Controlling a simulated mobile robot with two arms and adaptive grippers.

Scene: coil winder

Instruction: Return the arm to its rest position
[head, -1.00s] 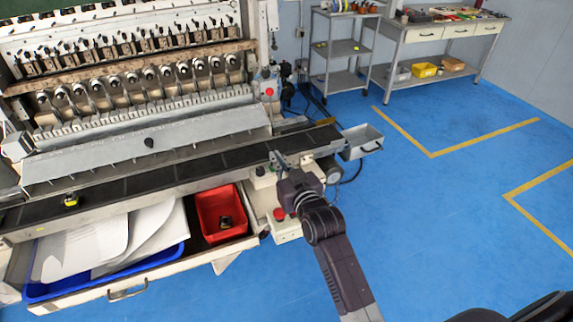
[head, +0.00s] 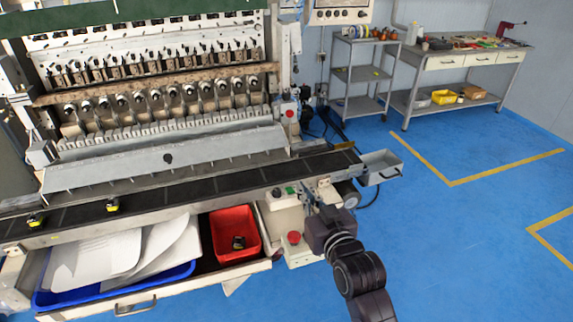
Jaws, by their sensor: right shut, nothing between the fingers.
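My right gripper (head: 308,193) is shut and empty. It hangs in front of the right end of the coil winder's conveyor, beside the small control box (head: 283,212). My right arm (head: 357,270) reaches up to it from the bottom of the picture. The fingertips are small here, and I cannot tell how far they stand from the box. My left gripper is not in view.
The black conveyor belt (head: 200,189) carries two yellow-and-black parts (head: 112,205). An open drawer below holds a red bin (head: 235,232) with a dark part and a blue tray (head: 95,297) of white sheets. A grey tray (head: 381,166) juts out right. Blue floor there is clear.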

